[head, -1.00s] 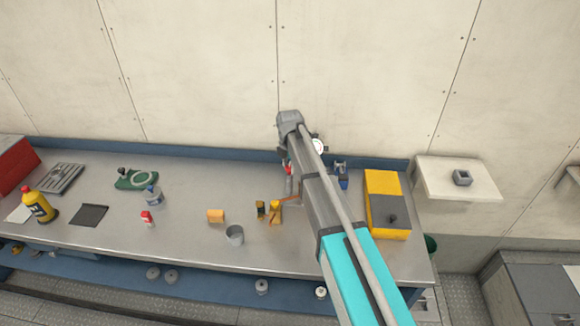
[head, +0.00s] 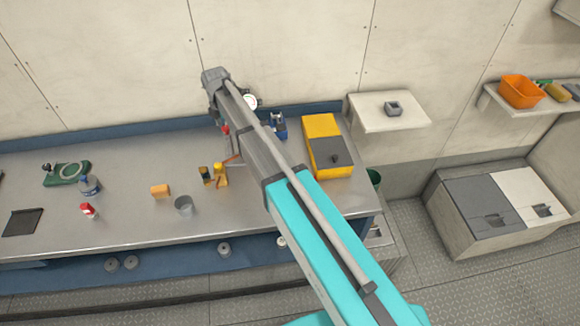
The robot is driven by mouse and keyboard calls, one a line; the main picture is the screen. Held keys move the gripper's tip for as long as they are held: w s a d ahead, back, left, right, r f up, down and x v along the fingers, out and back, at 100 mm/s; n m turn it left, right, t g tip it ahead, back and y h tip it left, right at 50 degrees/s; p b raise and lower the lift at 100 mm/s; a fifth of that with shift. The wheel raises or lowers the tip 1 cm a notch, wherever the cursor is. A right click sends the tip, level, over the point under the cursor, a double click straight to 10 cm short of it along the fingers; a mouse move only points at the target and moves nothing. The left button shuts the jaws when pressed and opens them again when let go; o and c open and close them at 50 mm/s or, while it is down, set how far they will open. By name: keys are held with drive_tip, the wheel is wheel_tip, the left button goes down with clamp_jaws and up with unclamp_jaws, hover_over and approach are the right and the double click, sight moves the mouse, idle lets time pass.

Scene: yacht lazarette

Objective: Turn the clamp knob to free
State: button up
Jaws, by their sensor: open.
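I cannot pick out the clamp knob for certain in the head view. A small blue fitting (head: 280,127) stands at the back of the bench, just right of my arm. A round white gauge (head: 250,101) shows beside my arm near the wall, and a small red part (head: 226,129) shows at its left edge. My arm reaches across the bench from the lower right and covers part of this area.
A wall shelf (head: 388,118) and floor lockers (head: 485,205) stand right.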

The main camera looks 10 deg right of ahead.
sight(226, 127)
drive_tip(key=m, duration=0.8)
drive_tip(key=shift+m, duration=0.3)
drive_tip(key=m, duration=0.4)
drive_tip(key=shift+m, duration=0.3)
drive_tip(key=m, duration=0.4)
wheel_tip(226, 127, up, 14)
drive_tip(key=p, duration=1.4)
drive_tip(key=shift+s+d+f+m+b, duration=1.35)
drive_tip(key=shift+s+d+f+b, duration=1.75)
drive_tip(key=shift+s+d, duration=0.5)
drive_tip(key=shift+s+d+f+m+b, duration=1.3)
drive_tip(key=shift+s+d+f+b, duration=1.9)
drive_tip(key=shift+s, duration=0.65)
drive_tip(key=shift+s+d+f+m+b, duration=1.35)
drive_tip(key=shift+s+d+f+b, duration=1.6)
drive_tip(key=shift+s+d, duration=0.7)
